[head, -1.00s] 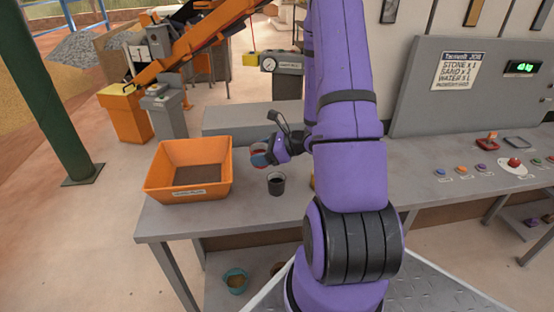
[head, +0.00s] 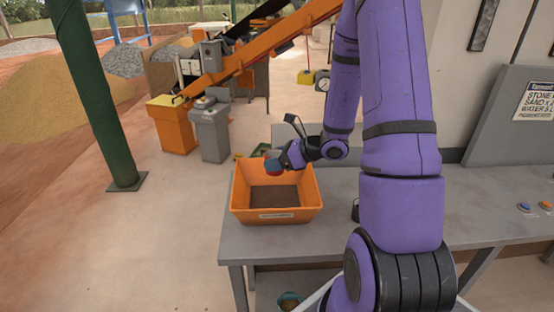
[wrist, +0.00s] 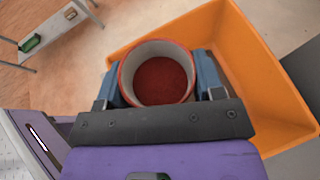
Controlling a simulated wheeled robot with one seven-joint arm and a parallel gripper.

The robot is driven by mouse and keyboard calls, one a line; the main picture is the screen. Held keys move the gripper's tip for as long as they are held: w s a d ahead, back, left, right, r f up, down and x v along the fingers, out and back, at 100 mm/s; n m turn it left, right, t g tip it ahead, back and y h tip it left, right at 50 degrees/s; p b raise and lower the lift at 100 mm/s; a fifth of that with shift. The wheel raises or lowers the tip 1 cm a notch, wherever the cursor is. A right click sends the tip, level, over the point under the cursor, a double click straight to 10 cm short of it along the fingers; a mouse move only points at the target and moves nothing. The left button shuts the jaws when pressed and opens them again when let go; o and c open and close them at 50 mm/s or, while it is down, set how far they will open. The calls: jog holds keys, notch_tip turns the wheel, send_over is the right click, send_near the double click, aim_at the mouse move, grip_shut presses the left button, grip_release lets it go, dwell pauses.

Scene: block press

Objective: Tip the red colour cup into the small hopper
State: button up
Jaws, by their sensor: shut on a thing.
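The red-rimmed cup (wrist: 157,80) holds dark red contents. It also shows small in the head view (head: 273,167). My gripper (wrist: 159,82) is shut on it, with one blue finger on each side. The contents are still inside the cup, and I see no spill. An orange open tub (head: 240,192) with sloping walls and a front label, seemingly the small hopper, sits on the bench. Its floor looks brown. In the head view my gripper (head: 278,164) and the cup are above the tub's back part.
The grey bench (head: 345,188) carries a dark cup (head: 356,210), partly hidden by my arm, right of the tub. A green post (head: 100,100) stands at left. Grey and orange machinery (head: 210,135) stands behind the bench. Coloured buttons (head: 525,208) are at right.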

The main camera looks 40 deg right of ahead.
jog(key=shift+s+a+f+m+g+y, duration=0.1)
jog(key=shift+f+m+g+y, duration=0.15)
jog(key=shift+m+g+y, duration=0.5)
jog(key=m+g, duration=0.1)
jog(key=m, duration=0.1)
jog(key=f+m+g+y, duration=0.1)
jog(key=g, duration=0.1)
jog(key=shift+f+m, duration=0.3)
jog(key=shift+m, duration=0.05)
jog(key=m, duration=0.1)
jog(key=f+m+g+y, duration=0.1)
jog(key=w+m+g+y, duration=0.1)
jog(key=shift+d+f, duration=0.2)
jog(key=shift+d, duration=0.15)
jog(key=m, duration=0.1)
jog(key=g+y, duration=0.1)
jog(key=m+y, duration=0.1)
jog(key=shift+w+d+f+m+g, duration=0.2)
jog(key=shift+w+d+m+g, duration=0.05)
jog(key=shift+w+m, duration=0.05)
